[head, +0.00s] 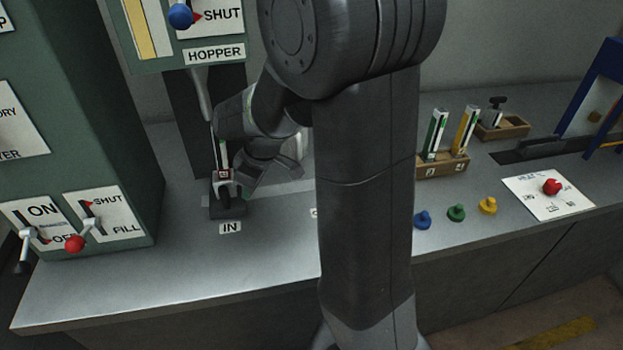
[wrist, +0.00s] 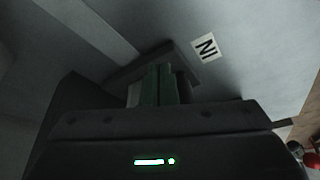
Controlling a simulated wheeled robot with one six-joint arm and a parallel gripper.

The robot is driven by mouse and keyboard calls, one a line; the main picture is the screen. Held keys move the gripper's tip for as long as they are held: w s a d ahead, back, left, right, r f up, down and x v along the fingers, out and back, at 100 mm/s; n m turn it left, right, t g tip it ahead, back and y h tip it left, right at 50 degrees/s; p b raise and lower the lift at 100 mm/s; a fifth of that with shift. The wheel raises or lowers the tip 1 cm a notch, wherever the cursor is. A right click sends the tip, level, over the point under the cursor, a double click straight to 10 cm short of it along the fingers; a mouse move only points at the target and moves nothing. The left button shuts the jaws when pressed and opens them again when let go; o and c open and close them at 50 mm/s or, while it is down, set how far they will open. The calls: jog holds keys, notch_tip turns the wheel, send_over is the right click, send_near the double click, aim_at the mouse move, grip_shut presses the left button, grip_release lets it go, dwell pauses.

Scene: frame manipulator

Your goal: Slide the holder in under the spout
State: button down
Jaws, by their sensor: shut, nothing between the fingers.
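The holder (head: 228,210) is a low dark block on the grey bench, just behind the IN label (head: 230,228). A narrow upright piece with a white face, a green stripe and a small red mark (head: 223,174) stands over it. The grey spout (head: 201,95) hangs under the hopper, above and a little left of the holder. My gripper (head: 238,186) is low beside the holder, partly hidden by my wrist. In the wrist view its greenish fingers (wrist: 158,72) are together and empty, close against the dark block; I cannot tell whether they touch it.
The green cabinet with the ON and FILL levers (head: 75,242) stands at left. My arm hides the middle of the bench. To the right are a wooden rack (head: 441,165), several coloured knobs (head: 456,212) and a red-knob panel (head: 545,193). The bench in front of the IN label is clear.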

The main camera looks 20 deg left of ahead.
jog(key=shift+w+d, duration=0.25)
jog(key=shift+d, duration=0.1)
jog(key=s+p+v, duration=0.1)
jog(key=p+v, duration=0.4)
jog(key=v, duration=0.3)
jog(key=shift+s+d+r, duration=0.25)
jog(key=shift+s+d, duration=0.1)
jog(key=shift+d, duration=0.2)
jog(key=b+x, duration=0.1)
jog(key=x, duration=0.2)
jog(key=w+b+x, duration=0.1)
jog(key=b+x, duration=0.3)
jog(key=x, duration=0.1)
jog(key=shift+w+a+f, duration=0.25)
jog(key=shift+w+a, duration=0.1)
jog(key=shift+a, duration=0.15)
jog(key=shift+a+f, duration=0.1)
jog(key=shift+s+a, duration=0.1)
jog(key=shift+r, duration=0.2)
